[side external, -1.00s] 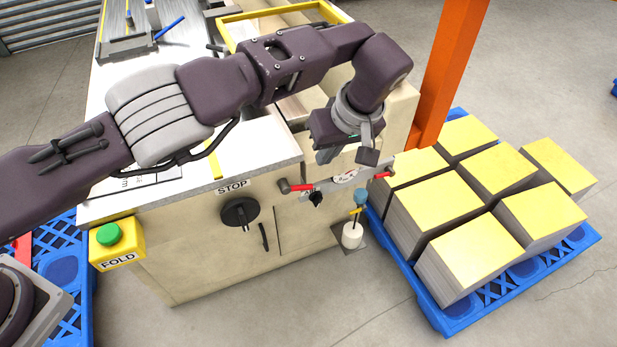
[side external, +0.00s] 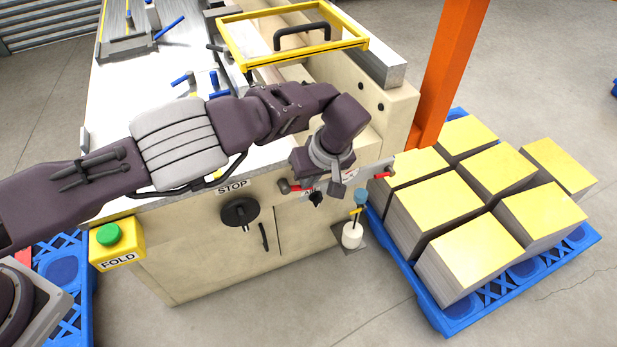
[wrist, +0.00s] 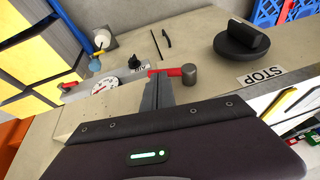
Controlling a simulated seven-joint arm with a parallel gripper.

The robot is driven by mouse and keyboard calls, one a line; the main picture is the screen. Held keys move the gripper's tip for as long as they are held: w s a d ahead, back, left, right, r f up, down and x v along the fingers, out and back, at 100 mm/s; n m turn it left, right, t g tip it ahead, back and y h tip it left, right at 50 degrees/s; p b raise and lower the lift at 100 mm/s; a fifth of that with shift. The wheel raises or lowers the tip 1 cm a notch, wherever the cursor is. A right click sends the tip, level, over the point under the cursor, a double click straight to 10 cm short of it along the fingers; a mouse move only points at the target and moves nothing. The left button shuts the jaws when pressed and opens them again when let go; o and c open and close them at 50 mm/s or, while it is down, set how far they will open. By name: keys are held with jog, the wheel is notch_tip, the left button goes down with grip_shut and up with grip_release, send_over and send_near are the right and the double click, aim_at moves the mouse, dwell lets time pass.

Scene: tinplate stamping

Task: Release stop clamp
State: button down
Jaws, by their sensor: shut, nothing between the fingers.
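A red lever (side external: 292,187) with a grey cylindrical end sits on the machine's front, right of the STOP label; it also shows in the wrist view (wrist: 165,72). A second red lever (side external: 383,173) is at the right end of the same front strip. A black dial (side external: 240,212) is below the STOP label, and it shows in the wrist view (wrist: 242,44). My gripper (side external: 337,189) is shut and empty. In the wrist view its fingertips (wrist: 155,80) are close beside the first red lever; I cannot tell whether they touch.
A blue-topped white bottle (side external: 353,233) stands below. A yellow guard frame (side external: 240,42) is above the machine. Yellow-topped stacks (side external: 480,247) occupy the blue pallet at right.

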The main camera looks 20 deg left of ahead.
jog(key=shift+w+d+f, duration=0.15)
jog(key=shift+f, duration=0.3)
dwell(0.3)
jog(key=shift+s+a+f, duration=0.15)
jog(key=shift+f, duration=0.7)
jog(key=shift+s+a+f, duration=0.1)
jog(key=shift+f, duration=0.7)
jog(key=shift+s+a+f, duration=0.15)
jog(key=shift+f, duration=0.7)
jog(key=shift+a+f, duration=0.1)
dwell(0.3)
jog(key=v, duration=0.7)
dwell(0.3)
